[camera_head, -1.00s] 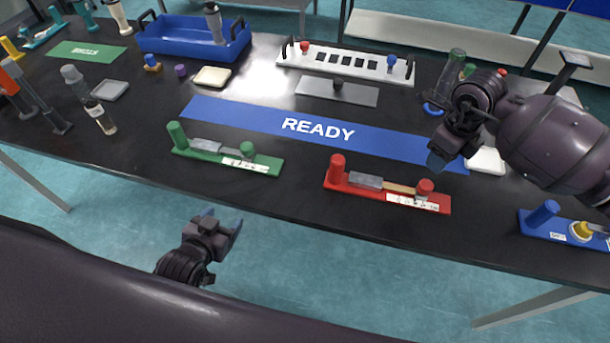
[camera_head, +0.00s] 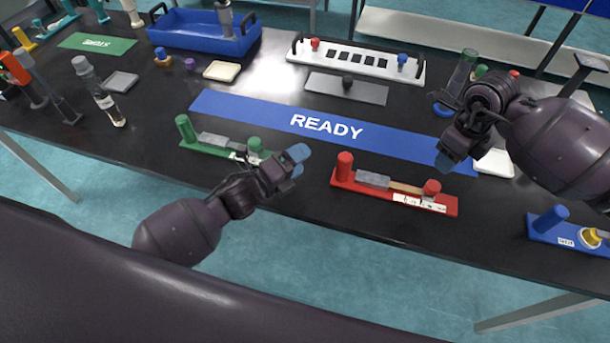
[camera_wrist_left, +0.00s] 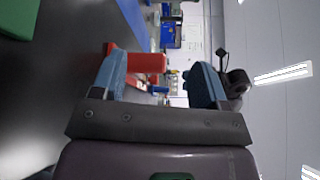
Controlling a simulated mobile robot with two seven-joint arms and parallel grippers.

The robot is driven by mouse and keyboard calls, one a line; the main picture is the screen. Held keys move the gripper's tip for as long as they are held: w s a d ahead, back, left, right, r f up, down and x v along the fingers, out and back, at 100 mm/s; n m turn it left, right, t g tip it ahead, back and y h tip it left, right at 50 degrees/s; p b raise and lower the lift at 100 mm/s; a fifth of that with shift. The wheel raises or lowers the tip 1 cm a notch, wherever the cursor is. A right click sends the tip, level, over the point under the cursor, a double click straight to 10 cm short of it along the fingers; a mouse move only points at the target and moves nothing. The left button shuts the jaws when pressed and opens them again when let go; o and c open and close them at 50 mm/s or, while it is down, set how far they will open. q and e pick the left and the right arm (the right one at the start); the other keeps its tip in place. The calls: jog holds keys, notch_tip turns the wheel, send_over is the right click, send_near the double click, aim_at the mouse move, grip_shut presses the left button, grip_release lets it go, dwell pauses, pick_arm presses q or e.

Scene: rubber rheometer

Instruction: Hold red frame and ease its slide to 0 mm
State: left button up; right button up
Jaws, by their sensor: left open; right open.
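The red frame (camera_head: 380,199) lies on the black table near its front edge, right of centre in the head view. It has a taller red post (camera_head: 344,166) at its left end. A grey slide block (camera_head: 373,180) with a tan strip leads to a shorter red knob (camera_head: 432,188) at the right. My left gripper (camera_head: 297,160) is open and empty, left of the red post and apart from it. The left wrist view shows a red post (camera_wrist_left: 147,63) beyond the open fingers. My right gripper (camera_head: 446,160) is open above the table, behind the frame's right end.
A green frame (camera_head: 195,147) is partly hidden behind my left gripper. A blue frame (camera_head: 552,228) stands at the right edge. The blue READY strip (camera_head: 255,115) lies behind. A white tray (camera_head: 496,163) is beside my right gripper.

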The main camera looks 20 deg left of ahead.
aim_at(339, 163)
pick_arm(q)
jog(key=m, duration=0.3)
jog(key=m+h, duration=0.1)
jog(key=shift+s+d+f+m+g, duration=0.25)
jog(key=shift+d+f+m+g, duration=0.05)
jog(key=shift+d+f, duration=0.1)
jog(key=m, duration=0.2)
jog(key=s+m, duration=0.1)
jog(key=m, duration=0.1)
jog(key=d+f+m+h, duration=0.1)
jog(key=shift+s+m+g, duration=0.2)
jog(key=shift+m+g, duration=0.2)
jog(key=m, duration=0.2)
jog(key=m+h, duration=0.1)
jog(key=shift+s+d+m+g, duration=0.25)
jog(key=shift+s+m+g, duration=0.05)
jog(key=m, duration=0.4)
jog(key=shift+s+d+r+h, duration=0.15)
jog(key=shift+d+h, duration=0.1)
jog(key=shift+h, duration=0.15)
jog(key=x, duration=1)
jog(key=shift+w+d, duration=0.25)
